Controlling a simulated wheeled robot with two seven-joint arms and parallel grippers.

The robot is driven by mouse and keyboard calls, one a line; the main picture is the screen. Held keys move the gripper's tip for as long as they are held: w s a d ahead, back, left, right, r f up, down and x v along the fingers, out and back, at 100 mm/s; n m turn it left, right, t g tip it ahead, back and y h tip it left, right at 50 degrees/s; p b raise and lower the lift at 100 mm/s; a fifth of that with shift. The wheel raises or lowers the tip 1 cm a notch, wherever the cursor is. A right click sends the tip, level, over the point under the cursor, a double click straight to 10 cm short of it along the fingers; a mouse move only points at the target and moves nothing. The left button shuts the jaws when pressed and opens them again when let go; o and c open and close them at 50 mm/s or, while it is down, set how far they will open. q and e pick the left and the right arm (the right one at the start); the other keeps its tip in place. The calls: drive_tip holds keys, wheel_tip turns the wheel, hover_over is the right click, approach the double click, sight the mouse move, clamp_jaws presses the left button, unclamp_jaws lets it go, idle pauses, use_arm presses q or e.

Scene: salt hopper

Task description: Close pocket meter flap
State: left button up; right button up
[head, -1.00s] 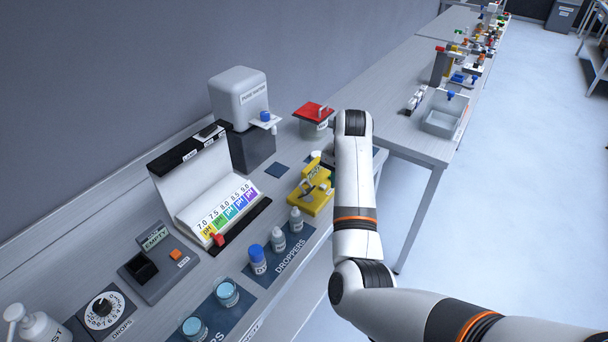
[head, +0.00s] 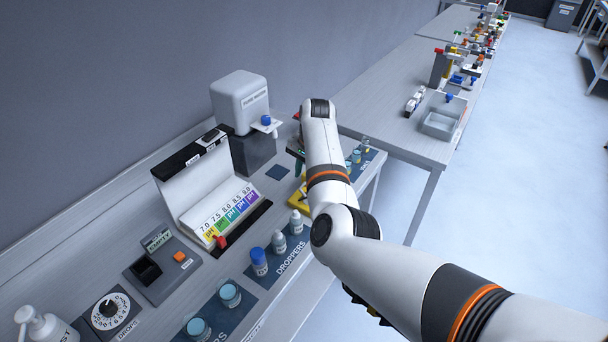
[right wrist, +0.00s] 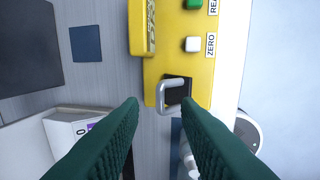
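The yellow pocket meter (head: 298,202) is mostly hidden behind my right arm in the head view. In the right wrist view the meter (right wrist: 205,62) shows a green button, a white ZERO button and a dark square well. A raised yellow part with lettering (right wrist: 142,28), perhaps the flap, stands at its upper left. A grey metal loop (right wrist: 161,96) sticks out at the well. My right gripper (right wrist: 160,104) is open, its dark green fingers on either side of the loop's near end; I cannot tell whether they touch it. My left gripper is not in view.
A pH colour chart stand (head: 204,180), a white dispenser (head: 240,102) and a grey device with an orange button (head: 163,266) stand on the bench. Dropper bottles (head: 279,242) line the front edge. A dark square pad (right wrist: 86,43) lies beside the meter.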

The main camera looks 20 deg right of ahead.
drive_tip(key=shift+w+a+f, duration=0.1)
drive_tip(key=shift+w+f, duration=0.1)
drive_tip(key=shift+f, duration=1)
